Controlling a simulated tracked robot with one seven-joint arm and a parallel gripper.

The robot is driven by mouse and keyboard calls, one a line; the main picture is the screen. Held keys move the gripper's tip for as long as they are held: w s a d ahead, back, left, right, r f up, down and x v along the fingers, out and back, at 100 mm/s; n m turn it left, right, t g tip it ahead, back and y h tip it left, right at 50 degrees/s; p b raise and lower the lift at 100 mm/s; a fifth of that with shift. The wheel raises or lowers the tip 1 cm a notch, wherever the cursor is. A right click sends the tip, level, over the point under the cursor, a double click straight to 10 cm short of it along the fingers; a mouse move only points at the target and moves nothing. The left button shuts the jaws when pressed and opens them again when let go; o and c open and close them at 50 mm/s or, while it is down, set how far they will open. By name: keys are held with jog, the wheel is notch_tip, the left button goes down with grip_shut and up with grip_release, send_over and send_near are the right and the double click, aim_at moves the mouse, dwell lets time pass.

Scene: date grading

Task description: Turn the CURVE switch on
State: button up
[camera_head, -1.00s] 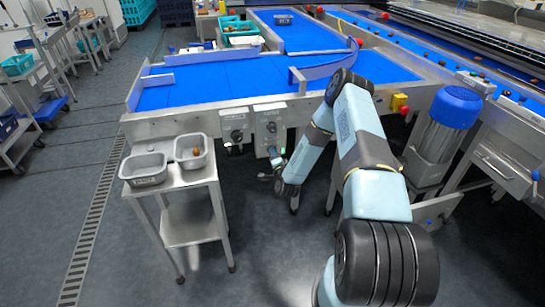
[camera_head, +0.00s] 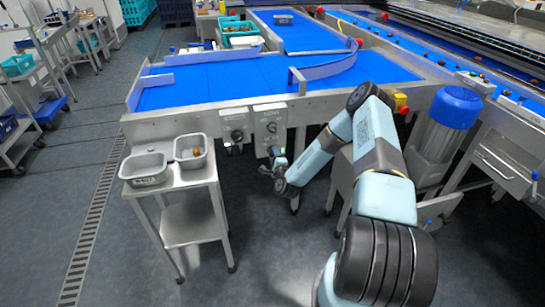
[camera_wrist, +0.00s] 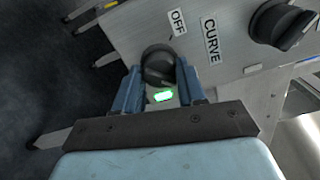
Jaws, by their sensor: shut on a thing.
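The CURVE switch is a black round knob (camera_wrist: 158,62) on a grey panel in the wrist view. My gripper (camera_wrist: 160,82) has one finger on each side of this knob and is shut on it. A CURVE label (camera_wrist: 211,40) and an OFF label (camera_wrist: 178,22) are beside the knob. A bright green mark (camera_wrist: 163,96) shows between my fingers. The fingers hide part of the knob, so I cannot tell where it points. In the head view my gripper (camera_head: 272,170) is at the lower part of the right-hand control box (camera_head: 270,138), below the blue belt.
A larger black dial (camera_wrist: 282,25) is on the same panel. A second control box (camera_head: 235,133) is just to the left. A steel stand (camera_head: 190,178) with two grey trays is left of my arm. A blue-topped motor (camera_head: 456,107) is to the right.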

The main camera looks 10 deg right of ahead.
jog(key=shift+s+d+f, duration=0.15)
jog(key=shift+d+f, duration=0.05)
jog(key=shift+f, duration=0.1)
jog(key=o, duration=0.8)
jog(key=shift+o, duration=1.3)
jog(key=shift+a+r, duration=0.15)
jog(key=s, duration=1.3)
jog(key=shift+s, duration=0.3)
